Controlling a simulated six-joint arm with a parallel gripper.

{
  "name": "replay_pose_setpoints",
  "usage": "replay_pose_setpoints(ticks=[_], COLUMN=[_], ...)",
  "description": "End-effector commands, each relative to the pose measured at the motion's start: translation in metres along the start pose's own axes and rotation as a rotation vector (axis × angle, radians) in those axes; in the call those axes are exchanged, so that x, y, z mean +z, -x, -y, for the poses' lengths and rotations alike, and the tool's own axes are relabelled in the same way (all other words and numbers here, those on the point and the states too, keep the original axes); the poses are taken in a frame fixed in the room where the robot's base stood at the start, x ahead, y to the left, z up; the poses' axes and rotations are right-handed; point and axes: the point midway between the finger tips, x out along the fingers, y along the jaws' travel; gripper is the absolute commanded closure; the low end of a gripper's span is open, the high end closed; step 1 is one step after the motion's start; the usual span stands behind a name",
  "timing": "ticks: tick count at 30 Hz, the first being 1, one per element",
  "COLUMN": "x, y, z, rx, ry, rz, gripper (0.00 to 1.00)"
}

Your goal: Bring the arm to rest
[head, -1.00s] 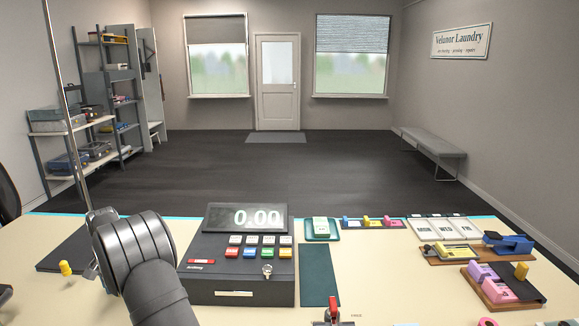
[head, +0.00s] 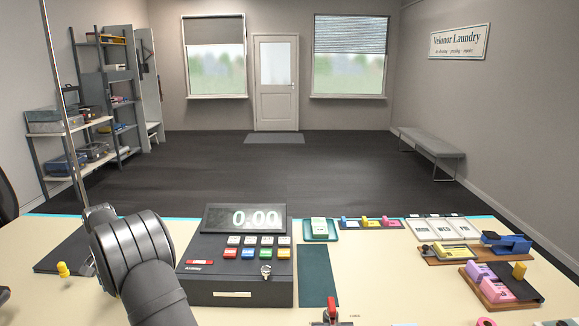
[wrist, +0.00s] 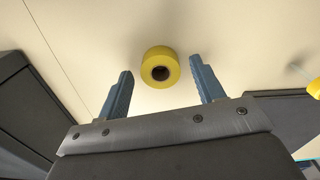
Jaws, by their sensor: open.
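My arm (head: 135,255) rises from the bottom of the head view, over the left part of the cream counter (head: 40,300). In the wrist view my gripper (wrist: 160,78) is open, with its two blue-grey fingers apart. A yellow roll with a dark hole (wrist: 160,68) shows beyond and between the fingertips, against the cream surface. No finger is seen touching it, and the distance to it cannot be told. In the head view the gripper's fingers are hidden behind my arm.
A black cash register (head: 235,270) stands just right of my arm. A dark flat pad (head: 62,252) and a small yellow peg-like thing (head: 63,269) lie to its left. A thin upright pole (head: 66,120) rises behind my arm. Trays and stationery fill the counter's right side.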

Motion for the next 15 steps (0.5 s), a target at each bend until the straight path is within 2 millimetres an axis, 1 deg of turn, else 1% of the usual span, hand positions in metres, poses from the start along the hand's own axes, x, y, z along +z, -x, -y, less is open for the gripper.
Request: replay_pose_setpoints(ticks=[1,2,3,15], x=[0.001,0.001,-0.001,-0.001], y=[-0.011,-0.017,-0.001,0.080], z=[0.000,-0.001,0.000,0.000], rx=[0.002,0.002,-0.003,-0.002], ry=[0.000,0.000,0.000,0.000], rz=[0.003,0.003,-0.004,-0.004], gripper=[0.38,0.38,0.38,0.38])
